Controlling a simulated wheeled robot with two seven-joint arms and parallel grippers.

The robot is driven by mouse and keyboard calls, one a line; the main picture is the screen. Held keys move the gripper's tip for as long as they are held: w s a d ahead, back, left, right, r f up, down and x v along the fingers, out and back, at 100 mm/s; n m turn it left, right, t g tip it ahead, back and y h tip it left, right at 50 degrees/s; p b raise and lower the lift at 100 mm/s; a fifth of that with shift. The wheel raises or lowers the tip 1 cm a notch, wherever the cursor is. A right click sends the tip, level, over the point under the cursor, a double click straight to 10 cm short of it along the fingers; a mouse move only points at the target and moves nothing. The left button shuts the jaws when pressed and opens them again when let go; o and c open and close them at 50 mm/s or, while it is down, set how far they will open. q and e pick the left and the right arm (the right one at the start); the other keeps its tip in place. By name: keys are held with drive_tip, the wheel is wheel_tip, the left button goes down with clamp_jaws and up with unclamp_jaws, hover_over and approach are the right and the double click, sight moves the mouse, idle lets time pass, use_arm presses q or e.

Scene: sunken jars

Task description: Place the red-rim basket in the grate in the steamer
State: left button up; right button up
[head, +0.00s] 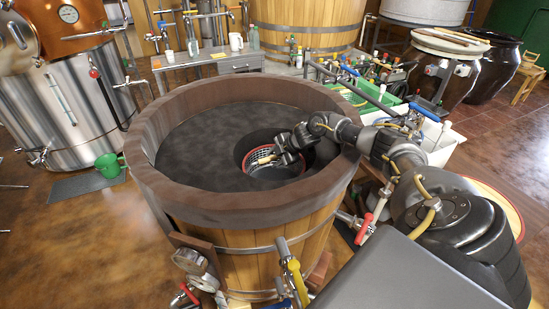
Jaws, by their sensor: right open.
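The steamer (160,185) is a large round wooden tub with a thick brown rim. A dark grate surface (195,145) fills its inside and has a round opening right of the middle. The red-rim basket (257,154), with pale mesh inside, sits within this opening. I cannot tell whether it rests on the bottom. A small light brown piece, perhaps its handle, shows over the basket. My right gripper (279,157) reaches in from the right, open, at the basket's upper right edge, and hides part of it. I cannot tell whether it touches. My left gripper is not in view.
Pipes and valves with red, yellow and blue handles (293,275) stick out at the steamer's front. Dark jars (487,75) and a bottle-covered bench stand behind at right.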

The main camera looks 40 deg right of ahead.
drive_tip(key=shift+f+b, duration=0.4)
drive_tip(key=shift+b, duration=0.1)
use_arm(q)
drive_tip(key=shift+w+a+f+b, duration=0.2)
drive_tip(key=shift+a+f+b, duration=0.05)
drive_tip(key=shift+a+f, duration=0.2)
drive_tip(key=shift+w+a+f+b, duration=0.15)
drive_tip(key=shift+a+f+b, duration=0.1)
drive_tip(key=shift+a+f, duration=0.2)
use_arm(e)
drive_tip(key=v, duration=1.1)
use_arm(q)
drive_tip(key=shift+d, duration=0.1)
use_arm(e)
drive_tip(key=shift+d, duration=0.1)
